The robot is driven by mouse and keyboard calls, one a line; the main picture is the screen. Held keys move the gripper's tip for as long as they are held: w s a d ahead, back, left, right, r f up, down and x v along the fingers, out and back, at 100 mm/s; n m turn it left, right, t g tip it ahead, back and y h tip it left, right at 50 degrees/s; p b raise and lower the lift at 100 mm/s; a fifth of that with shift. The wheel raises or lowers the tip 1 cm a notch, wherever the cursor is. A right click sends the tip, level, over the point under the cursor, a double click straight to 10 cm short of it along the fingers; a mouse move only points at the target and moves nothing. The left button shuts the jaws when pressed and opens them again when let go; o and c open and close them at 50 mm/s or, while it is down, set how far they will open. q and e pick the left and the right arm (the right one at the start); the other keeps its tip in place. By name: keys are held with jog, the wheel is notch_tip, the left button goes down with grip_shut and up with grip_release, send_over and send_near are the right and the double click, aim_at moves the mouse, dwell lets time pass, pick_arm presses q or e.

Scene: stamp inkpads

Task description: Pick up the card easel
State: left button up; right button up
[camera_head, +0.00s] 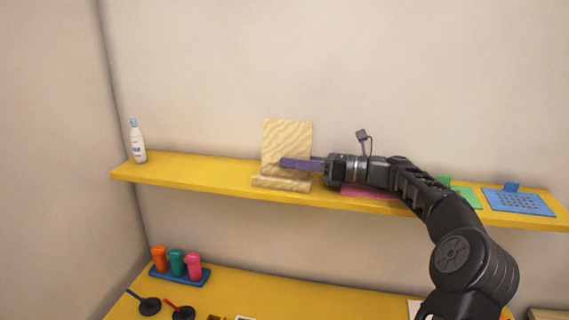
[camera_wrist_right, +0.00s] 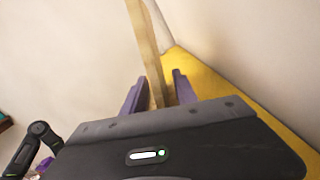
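The card easel (camera_head: 287,140) is a pale wooden board with a ledge at its foot, standing upright on the yellow shelf. My right gripper (camera_head: 290,164) reaches in from the right, its purple fingers level with the lower part of the board. In the right wrist view the easel (camera_wrist_right: 147,50) shows edge-on and runs down between the two fingers of my right gripper (camera_wrist_right: 156,88). A gap shows on the right finger's side, so the gripper looks open around the board. My left gripper is not seen in the head view.
The yellow shelf (camera_head: 205,166) holds a white bottle (camera_head: 138,143) at the left and a blue perforated tray (camera_head: 517,202) at the right. A pink flat piece (camera_head: 365,191) lies partly under my right arm. Below, a blue rack (camera_head: 180,275) holds coloured stamps.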

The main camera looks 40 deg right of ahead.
jog(key=shift+c, duration=0.2)
grip_shut()
dwell(1.3)
